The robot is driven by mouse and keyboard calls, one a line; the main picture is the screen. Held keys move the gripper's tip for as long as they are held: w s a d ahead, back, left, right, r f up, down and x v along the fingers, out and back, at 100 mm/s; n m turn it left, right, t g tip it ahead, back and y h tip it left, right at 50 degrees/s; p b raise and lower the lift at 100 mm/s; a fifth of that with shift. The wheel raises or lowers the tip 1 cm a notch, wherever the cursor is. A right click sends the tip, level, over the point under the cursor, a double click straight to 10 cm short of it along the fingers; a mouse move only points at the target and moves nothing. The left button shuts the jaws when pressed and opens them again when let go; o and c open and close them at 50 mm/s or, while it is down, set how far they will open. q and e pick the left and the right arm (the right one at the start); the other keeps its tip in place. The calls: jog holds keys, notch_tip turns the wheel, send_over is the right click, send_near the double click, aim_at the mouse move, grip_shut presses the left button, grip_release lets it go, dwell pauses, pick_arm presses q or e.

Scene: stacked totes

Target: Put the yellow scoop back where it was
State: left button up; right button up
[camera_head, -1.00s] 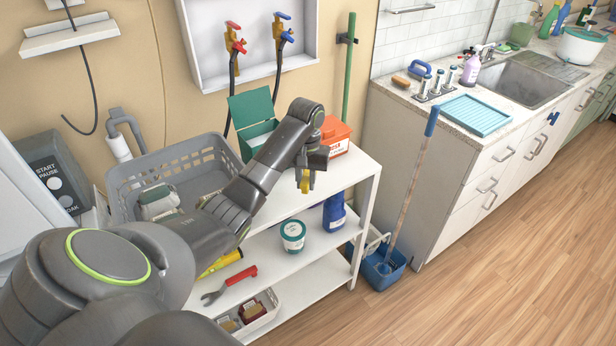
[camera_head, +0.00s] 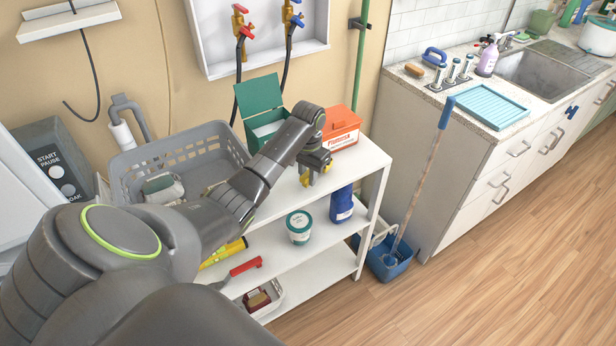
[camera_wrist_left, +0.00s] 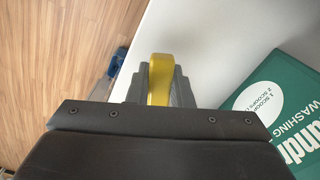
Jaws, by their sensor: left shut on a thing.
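My left gripper (camera_head: 314,172) is shut on the yellow scoop (camera_head: 307,179), over the right part of the white shelf's top. In the left wrist view the yellow scoop (camera_wrist_left: 160,76) stands between the two grey fingers (camera_wrist_left: 160,84). The rest of the scoop is hidden by the gripper. A green washing powder box (camera_head: 265,124) with its lid raised stands left of and behind the gripper. Its printed green face (camera_wrist_left: 285,105) shows at the right of the left wrist view, apart from the fingers. My right gripper is not in view.
An orange box (camera_head: 342,128) stands behind the gripper, at the shelf top's back right. A grey basket (camera_head: 180,150) with a folded cloth is at the left. The white shelf top (camera_head: 374,158) is bare near its right edge. A mop (camera_head: 427,170) leans beside the shelf.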

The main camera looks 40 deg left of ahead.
pick_arm(q)
jog(key=shift+f, duration=0.6)
jog(key=o, duration=0.9)
jog(key=shift+f, duration=0.15)
notch_tip(320, 180, up, 8)
jog(key=shift+w+r+b, duration=0.1)
jog(key=shift+r+b, duration=0.15)
jog(key=shift+b, duration=0.25)
notch_tip(320, 180, up, 3)
jog(key=shift+f+p, duration=0.1)
jog(key=shift+p, duration=0.85)
jog(key=shift+r+p, duration=0.5)
jog(key=shift+r, duration=0.05)
